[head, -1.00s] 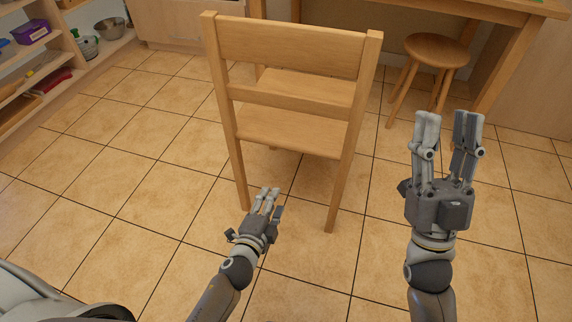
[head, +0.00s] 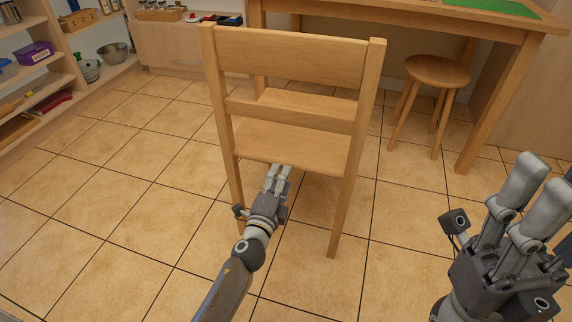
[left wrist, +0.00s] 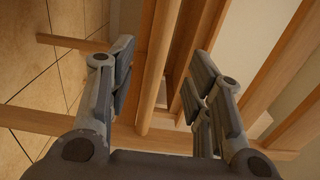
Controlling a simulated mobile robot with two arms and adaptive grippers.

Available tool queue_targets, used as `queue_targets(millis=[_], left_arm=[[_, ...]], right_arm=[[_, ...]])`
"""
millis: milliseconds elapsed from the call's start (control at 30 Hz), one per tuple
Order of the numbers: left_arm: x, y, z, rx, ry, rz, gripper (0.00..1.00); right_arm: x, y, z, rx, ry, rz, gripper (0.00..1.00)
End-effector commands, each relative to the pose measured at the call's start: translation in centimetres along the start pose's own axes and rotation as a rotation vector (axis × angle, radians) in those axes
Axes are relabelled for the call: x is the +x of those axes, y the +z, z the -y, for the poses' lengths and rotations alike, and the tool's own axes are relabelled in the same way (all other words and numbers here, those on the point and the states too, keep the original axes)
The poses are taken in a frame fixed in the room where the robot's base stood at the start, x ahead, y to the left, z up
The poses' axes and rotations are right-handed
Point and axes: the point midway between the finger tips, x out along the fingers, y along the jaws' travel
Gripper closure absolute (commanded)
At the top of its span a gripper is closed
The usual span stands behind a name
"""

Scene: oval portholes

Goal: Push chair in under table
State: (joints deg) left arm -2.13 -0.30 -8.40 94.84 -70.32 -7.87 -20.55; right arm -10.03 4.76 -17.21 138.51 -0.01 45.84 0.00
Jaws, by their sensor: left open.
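The wooden chair (head: 290,60) stands in the middle of the head view with its back toward me, in front of the wooden table (head: 400,19). Its seat (head: 290,143) is seen through the open back. My left gripper (head: 279,172) is low behind the chair, between its rear legs and just below the seat's rear edge. In the left wrist view the left gripper (left wrist: 160,85) is open, with wooden bars (left wrist: 157,65) seen between and beyond its fingers; contact cannot be told. My right gripper (head: 540,190) is raised at the right, its fingers apart and empty, clear of the chair.
A round stool (head: 438,70) stands right of the chair near the table's right leg (head: 492,105). A shelf unit (head: 45,85) with bowls and boxes is at the left. The tiled floor (head: 110,210) is clear left of the chair.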

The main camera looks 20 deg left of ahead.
Motion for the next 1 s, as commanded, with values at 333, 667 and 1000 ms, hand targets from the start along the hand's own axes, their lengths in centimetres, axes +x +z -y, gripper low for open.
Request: queue_targets(millis=[333, 667, 1000], left_arm=[[6.0, 0.0, -0.2, 0.000, -0.001, 0.000, 0.54], [7.2, 0.0, -0.1, -0.001, 0.001, 0.000, 0.54], [7.2, 0.0, -0.1, -0.001, 0.001, 0.000, 0.81]], right_arm=[[0.0, 0.3, 0.1, -0.003, -0.009, -0.017, 0.60], [0.7, 0.1, 0.1, -0.005, -0.016, -0.039, 0.60], [0.7, 0.0, 0.1, -0.005, -0.016, -0.041, 0.60]])
